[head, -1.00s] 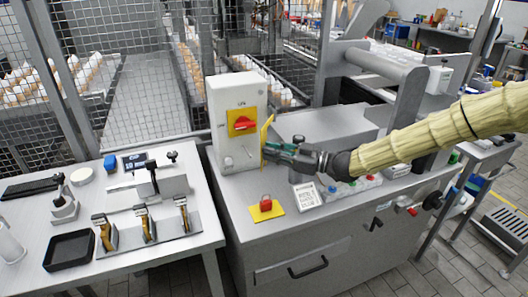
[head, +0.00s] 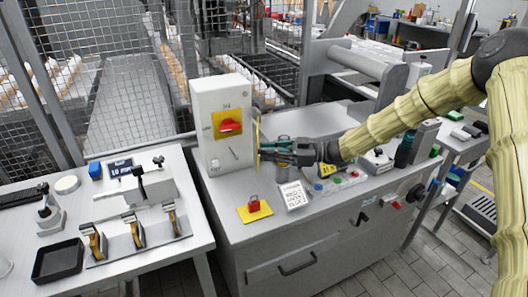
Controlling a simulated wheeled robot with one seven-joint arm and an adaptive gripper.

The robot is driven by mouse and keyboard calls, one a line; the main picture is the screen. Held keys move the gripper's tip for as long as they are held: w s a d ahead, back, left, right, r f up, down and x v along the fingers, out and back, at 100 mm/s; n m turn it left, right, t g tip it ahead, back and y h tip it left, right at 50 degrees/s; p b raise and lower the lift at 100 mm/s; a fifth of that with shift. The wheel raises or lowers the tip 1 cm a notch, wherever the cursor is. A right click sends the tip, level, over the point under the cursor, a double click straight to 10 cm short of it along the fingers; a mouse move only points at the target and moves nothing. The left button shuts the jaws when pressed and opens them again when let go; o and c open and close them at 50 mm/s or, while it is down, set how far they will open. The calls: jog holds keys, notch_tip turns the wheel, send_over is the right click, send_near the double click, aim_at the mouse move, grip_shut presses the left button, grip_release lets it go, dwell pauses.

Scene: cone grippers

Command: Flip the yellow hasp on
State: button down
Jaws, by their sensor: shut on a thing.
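A white switch box (head: 205,149) stands upright on the grey cabinet top, with a red rotary handle (head: 229,125) on a yellow plate on its front. The yellow hasp (head: 257,134) shows as a thin upright strip, nearly edge-on, at the right edge of the box. My gripper (head: 266,150) reaches in from the right and is shut on the hasp. Its fingers hide part of the hasp, and I cannot tell exactly where they grip it. A red padlock (head: 253,203) lies on a yellow pad in front of the box.
A white table (head: 190,247) with clamps and a black tray (head: 58,261) stands at left. A wire mesh fence (head: 110,80) rises behind. The cabinet's front strip is mostly clear.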

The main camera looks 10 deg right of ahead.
jog(key=shift+f, duration=0.15)
jog(key=c, duration=1.4)
grip_release()
jog(key=d, duration=0.4)
jog(key=s+d, duration=0.1)
jog(key=d, duration=0.7)
jog(key=shift+s, duration=0.2)
